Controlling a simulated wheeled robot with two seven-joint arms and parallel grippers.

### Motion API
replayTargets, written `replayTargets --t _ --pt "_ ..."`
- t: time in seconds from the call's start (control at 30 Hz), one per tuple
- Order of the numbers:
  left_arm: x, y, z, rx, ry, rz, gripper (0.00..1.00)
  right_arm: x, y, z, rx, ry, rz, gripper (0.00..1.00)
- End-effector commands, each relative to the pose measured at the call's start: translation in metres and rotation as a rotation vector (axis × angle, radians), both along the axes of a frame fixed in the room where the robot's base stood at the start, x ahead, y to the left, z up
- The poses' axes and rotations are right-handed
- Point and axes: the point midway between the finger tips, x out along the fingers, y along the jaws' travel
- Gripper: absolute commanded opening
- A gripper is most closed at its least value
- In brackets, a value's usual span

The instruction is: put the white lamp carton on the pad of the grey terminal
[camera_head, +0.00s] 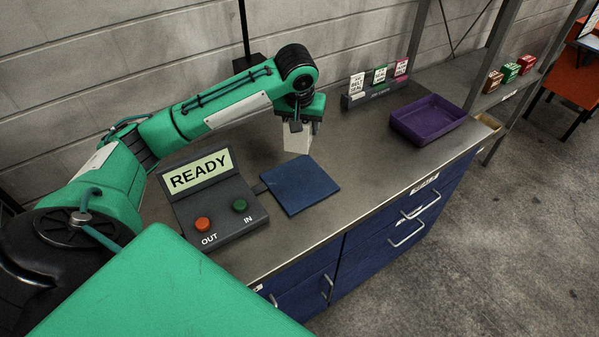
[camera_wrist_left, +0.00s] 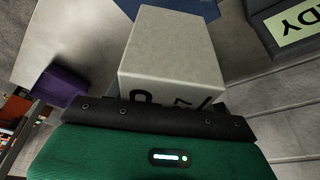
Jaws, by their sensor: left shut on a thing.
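The white lamp carton (camera_head: 297,140) is held in my left gripper (camera_head: 299,124), over the bench just behind the blue pad. It also shows large in the left wrist view (camera_wrist_left: 172,55), with dark print on one face. The grey terminal (camera_head: 213,196) stands on the bench to the left, its screen reading READY, with a red OUT button and a green IN button. Its flat blue pad (camera_head: 300,184) lies to its right and is empty. I cannot tell whether the carton's bottom touches the bench. My right gripper is not in view.
A purple tray (camera_head: 429,120) sits on the bench at the right. A grey holder (camera_head: 378,92) with several small cards stands by the wall. Small red and green boxes (camera_head: 511,72) sit on a shelf farther right. The bench between pad and tray is clear.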

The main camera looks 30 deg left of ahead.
Motion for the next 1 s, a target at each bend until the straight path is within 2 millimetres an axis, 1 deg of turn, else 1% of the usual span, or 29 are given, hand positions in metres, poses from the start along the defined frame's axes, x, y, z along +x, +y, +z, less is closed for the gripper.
replayTargets --t 0.03,0.1,0.17,0.23,0.27,0.43,0.6,0.7,0.8,1.0 --pt "0.003 0.005 0.008 -0.001 -0.005 0.014 0.28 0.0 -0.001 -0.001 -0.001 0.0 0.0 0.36" --pt "0.004 0.008 0.014 -0.007 -0.004 0.024 0.28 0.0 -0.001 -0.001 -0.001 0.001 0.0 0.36" --pt "0.004 0.009 0.013 -0.009 -0.003 0.028 0.28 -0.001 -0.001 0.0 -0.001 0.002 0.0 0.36" --pt "0.004 0.01 0.005 -0.009 0.0 0.032 0.28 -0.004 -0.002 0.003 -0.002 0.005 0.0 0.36" --pt "0.004 0.01 0.0 -0.009 0.0 0.032 0.28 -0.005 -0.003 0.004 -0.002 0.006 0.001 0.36" --pt "0.003 0.011 -0.044 -0.007 0.002 0.031 0.28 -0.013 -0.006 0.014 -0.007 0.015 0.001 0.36" --pt "0.003 0.01 -0.089 -0.008 0.001 0.031 0.28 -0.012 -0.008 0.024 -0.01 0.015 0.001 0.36" --pt "0.003 0.01 -0.113 -0.009 0.0 0.031 0.28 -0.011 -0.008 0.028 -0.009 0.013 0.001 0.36" --pt "0.003 0.01 -0.129 -0.008 -0.001 0.031 0.28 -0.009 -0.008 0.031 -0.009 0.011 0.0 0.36" --pt "0.003 0.01 -0.147 -0.009 -0.003 0.03 0.28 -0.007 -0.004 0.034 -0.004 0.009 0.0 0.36"
